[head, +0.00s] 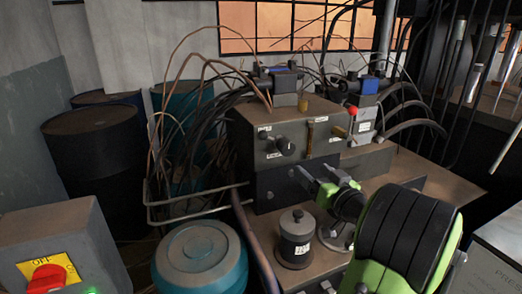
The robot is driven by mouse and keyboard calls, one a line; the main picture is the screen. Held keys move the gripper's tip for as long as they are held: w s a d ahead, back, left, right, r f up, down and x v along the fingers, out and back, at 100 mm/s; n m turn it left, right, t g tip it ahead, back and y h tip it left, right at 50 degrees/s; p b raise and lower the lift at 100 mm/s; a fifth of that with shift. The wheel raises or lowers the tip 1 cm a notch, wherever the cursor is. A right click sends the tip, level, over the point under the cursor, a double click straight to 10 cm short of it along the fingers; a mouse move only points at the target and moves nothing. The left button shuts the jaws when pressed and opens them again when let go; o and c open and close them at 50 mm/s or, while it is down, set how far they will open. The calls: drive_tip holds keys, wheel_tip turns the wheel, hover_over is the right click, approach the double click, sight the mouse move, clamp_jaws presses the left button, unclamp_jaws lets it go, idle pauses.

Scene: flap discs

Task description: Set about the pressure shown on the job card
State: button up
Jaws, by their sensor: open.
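A grey machine block (325,118) stands at the centre of the head view. A black knob (286,146) sits on its front face, with small white labels around it that are too small to read. My gripper (304,184) is open and empty, in front of the dark lower block, below and right of the knob. I cannot tell whether it touches the block. A pale round thing (334,239) below my gripper is partly hidden by my arm; I cannot tell whether it is a gauge. No job card can be made out with certainty.
A grey lidded canister (296,238) stands on the bench. A red-topped lever (352,111) is at the block's right. Hoses and cables crowd the back. A teal drum (199,258) and a red OFF switch box (47,276) are at the lower left. Dark drums (88,150) stand behind.

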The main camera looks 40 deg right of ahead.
sight(289, 150)
drive_tip(key=p+x, duration=0.2)
drive_tip(key=x, duration=1.2)
drive_tip(key=shift+w, duration=0.35)
drive_tip(key=c, duration=1.1)
drive_tip(key=shift+o, duration=0.2)
drive_tip(key=shift+m, duration=0.3)
drive_tip(key=m, duration=0.2)
drive_tip(key=shift+m, duration=0.4)
drive_tip(key=shift+m+p, duration=0.45)
drive_tip(key=shift+m, duration=1.35)
drive_tip(key=shift+f, duration=0.1)
drive_tip(key=o, duration=1.1)
drive_tip(key=shift+c, duration=0.2)
